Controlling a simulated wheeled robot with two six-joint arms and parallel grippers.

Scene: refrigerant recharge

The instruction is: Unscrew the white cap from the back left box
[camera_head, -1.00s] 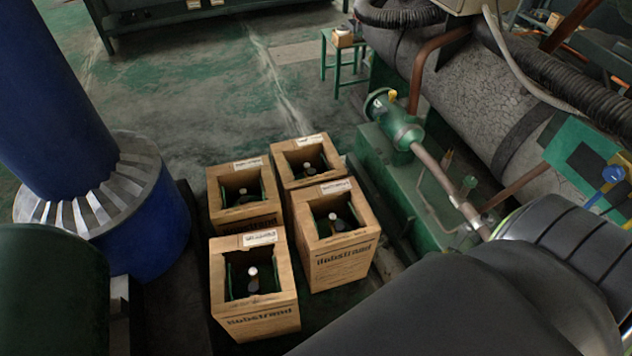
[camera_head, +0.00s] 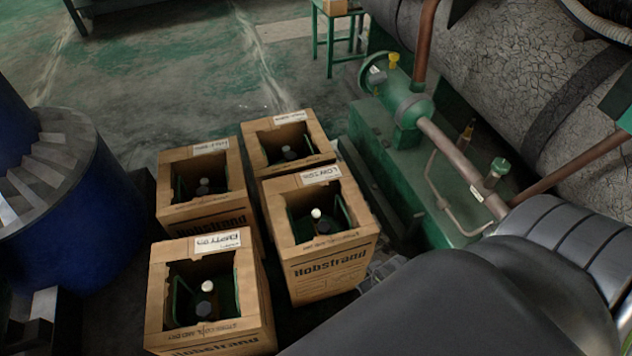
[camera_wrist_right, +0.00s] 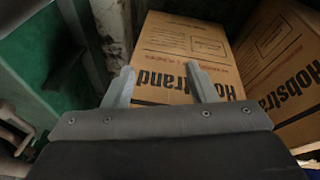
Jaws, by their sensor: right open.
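The back left box (camera_head: 174,210) is an open-topped cardboard box in the head view. My right arm fills the lower right of the head view. My left gripper is not in view.
Three similar boxes stand close by: back right (camera_head: 318,138), front right (camera_head: 361,252) and front left (camera_head: 155,305). The front two hold bottles with white caps. Green machinery with pipes (camera_head: 400,170) stands to the right, and a blue column base (camera_head: 95,235) to the left.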

